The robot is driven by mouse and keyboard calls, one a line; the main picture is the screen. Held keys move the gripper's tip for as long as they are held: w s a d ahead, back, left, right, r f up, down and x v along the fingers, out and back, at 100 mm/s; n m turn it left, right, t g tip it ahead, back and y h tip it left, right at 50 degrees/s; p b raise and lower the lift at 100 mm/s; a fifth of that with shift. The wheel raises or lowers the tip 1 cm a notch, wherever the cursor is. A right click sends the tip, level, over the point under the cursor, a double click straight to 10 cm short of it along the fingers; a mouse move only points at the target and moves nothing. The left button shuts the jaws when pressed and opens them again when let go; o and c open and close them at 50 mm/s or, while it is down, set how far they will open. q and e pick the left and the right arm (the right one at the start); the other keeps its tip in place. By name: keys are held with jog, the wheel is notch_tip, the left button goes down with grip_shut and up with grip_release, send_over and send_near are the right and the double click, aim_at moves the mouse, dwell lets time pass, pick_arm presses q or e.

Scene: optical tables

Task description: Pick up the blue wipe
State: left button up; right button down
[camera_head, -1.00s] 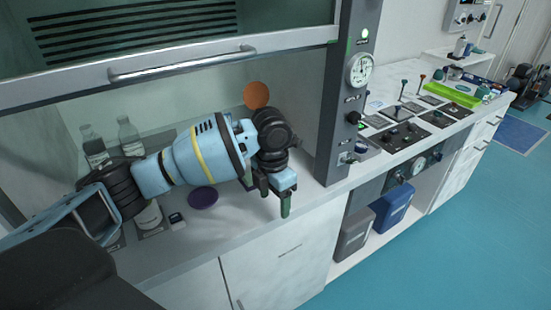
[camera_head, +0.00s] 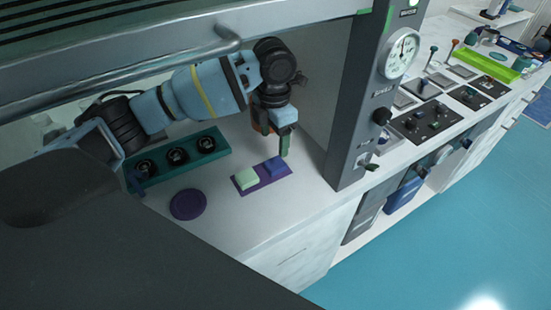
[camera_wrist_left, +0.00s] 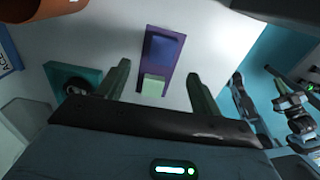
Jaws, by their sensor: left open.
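The blue wipe (camera_head: 275,165) is a small folded block lying on a purple mat (camera_head: 262,181) on the white worktop inside the hood. It also shows in the left wrist view (camera_wrist_left: 163,48), upper middle, on the same purple mat. A pale green wipe (camera_head: 246,179) lies beside it on the mat. My left gripper (camera_head: 270,146) is open and empty, just above and behind the blue wipe. In the left wrist view its two green fingers (camera_wrist_left: 158,85) stand apart, with the pale green wipe between them in the picture.
A teal rack (camera_head: 215,157) with several black round holders stands to the left. A purple disc (camera_head: 188,204) lies in front of it. The hood's grey post (camera_head: 352,120) rises right of the mat, and the sash handle (camera_head: 130,72) runs above my arm.

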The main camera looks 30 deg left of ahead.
aim_at(277, 162)
pick_arm(q)
jog(key=shift+s+d+f, duration=0.1)
jog(key=shift+s+f, duration=0.1)
jog(key=shift+f, duration=0.25)
jog(key=shift+w+d+f, duration=0.15)
jog(key=shift+w+f, duration=0.05)
jog(key=shift+f, duration=1.55)
jog(key=shift+w+d+f, duration=0.1)
jog(key=shift+w+f, duration=0.05)
jog(key=shift+f, duration=1.55)
jog(key=c, duration=1)
